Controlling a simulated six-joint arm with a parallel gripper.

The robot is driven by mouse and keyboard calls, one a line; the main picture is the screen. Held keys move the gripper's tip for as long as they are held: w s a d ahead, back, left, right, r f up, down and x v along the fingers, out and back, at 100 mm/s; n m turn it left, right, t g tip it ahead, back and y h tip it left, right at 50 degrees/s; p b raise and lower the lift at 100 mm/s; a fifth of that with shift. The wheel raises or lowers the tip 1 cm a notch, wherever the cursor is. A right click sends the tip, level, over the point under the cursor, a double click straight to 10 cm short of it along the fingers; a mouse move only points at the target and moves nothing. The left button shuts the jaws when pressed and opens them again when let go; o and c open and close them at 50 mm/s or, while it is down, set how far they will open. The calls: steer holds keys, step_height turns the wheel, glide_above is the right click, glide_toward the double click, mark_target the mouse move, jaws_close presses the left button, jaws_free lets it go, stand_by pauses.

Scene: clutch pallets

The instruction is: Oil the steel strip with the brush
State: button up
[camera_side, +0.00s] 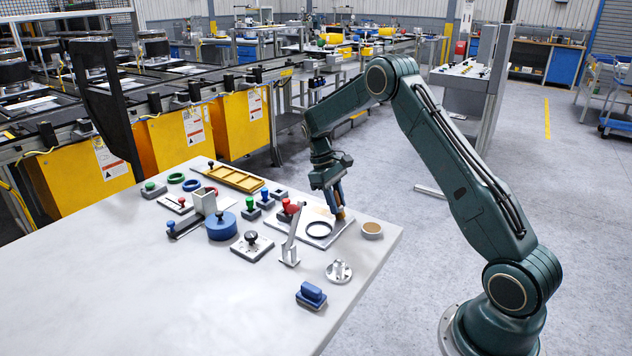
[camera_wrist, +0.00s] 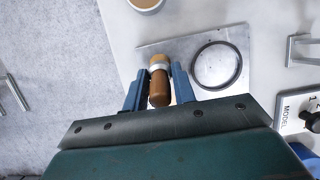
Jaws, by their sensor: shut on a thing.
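My gripper (camera_side: 335,201) is shut on the brush (camera_side: 340,214), which has a brown wooden body and a pale band. In the wrist view, the brush (camera_wrist: 159,88) sits between the two blue fingers of my gripper (camera_wrist: 159,78). A flat grey steel piece (camera_wrist: 183,47), apparently the strip, lies beneath and beside the brush; it also shows in the side view (camera_side: 341,231). A black ring (camera_wrist: 217,65) lies on it. I cannot tell whether the brush touches the steel. A small cup (camera_side: 372,230) with tan contents stands right of the steel; its rim shows in the wrist view (camera_wrist: 146,8).
A grey bracket (camera_side: 290,248) with an upright arm stands close to the steel's left. A round metal flange (camera_side: 339,271) and a blue block (camera_side: 311,295) are nearer the front. A blue cylinder (camera_side: 221,226) and several knobbed blocks crowd the left. The table's front left is clear.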

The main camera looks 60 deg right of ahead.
steer(key=shift+s, duration=0.2)
steer(key=shift+s, duration=0.15)
steer(key=shift+s, duration=0.1)
steer(key=shift+s, duration=0.25)
steer(key=shift+s, duration=0.15)
steer(key=shift+s, duration=0.2)
steer(key=shift+s, duration=0.1)
steer(key=shift+s, duration=0.25)
steer(key=shift+f, duration=0.1)
